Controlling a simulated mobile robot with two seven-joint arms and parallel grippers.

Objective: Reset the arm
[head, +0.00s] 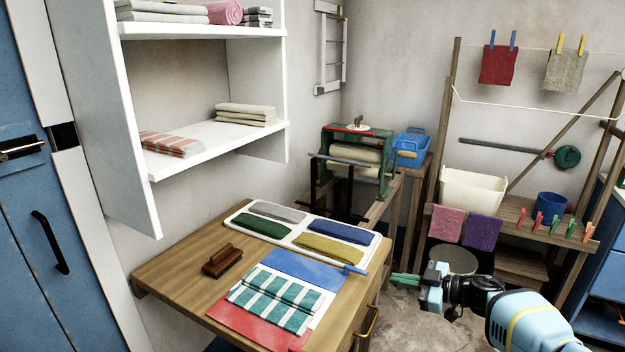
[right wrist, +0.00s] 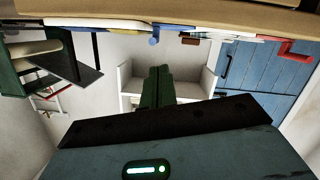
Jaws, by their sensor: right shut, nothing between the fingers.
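My right gripper (head: 405,279) comes in from the lower right in the head view, to the right of the wooden table (head: 180,268). Its green fingers are shut with nothing between them. In the right wrist view the closed fingers (right wrist: 157,87) point into free space, below the table edge (right wrist: 200,12). The gripper touches nothing that I can see. My left gripper is not in view.
On the table lie a striped cloth (head: 272,298), a brown wooden brush (head: 222,260) and a white tray (head: 236,214) with several folded cloths. A green mangle (head: 326,150) stands behind. A drying rack with a cream tub (head: 473,192) is at the right. Open floor (head: 400,325) lies beside the table.

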